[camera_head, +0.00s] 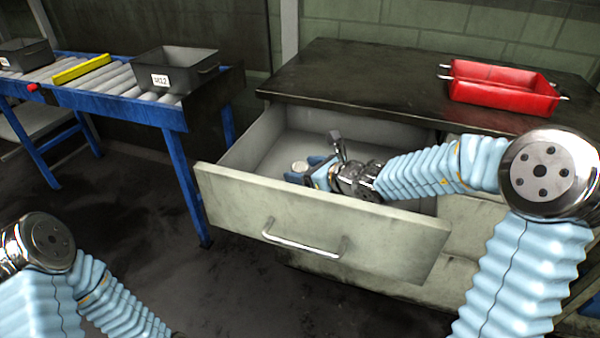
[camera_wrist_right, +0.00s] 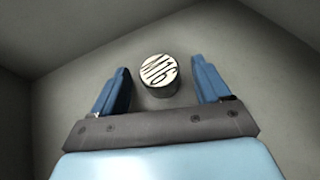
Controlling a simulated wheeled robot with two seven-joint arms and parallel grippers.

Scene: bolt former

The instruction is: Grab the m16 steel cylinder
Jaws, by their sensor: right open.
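The steel cylinder (camera_wrist_right: 159,74) stands on the drawer floor in the right wrist view, its pale top marked M16. It also shows as a small pale disc in the head view (camera_head: 300,166). My right gripper (camera_wrist_right: 162,80) is open, with one blue finger on either side of the cylinder. A gap shows between the cylinder and each finger. In the head view the right gripper (camera_head: 308,172) reaches down inside the open drawer (camera_head: 322,222). My left arm shows at the lower left, but its gripper is out of view.
The drawer's front panel and side walls surround the right gripper. A red tray (camera_head: 503,90) sits on the dark worktop (camera_head: 375,75). At left, a roller conveyor (camera_head: 110,78) carries a dark bin labelled M12 (camera_head: 178,65), a yellow bar (camera_head: 82,69) and another dark bin (camera_head: 25,54).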

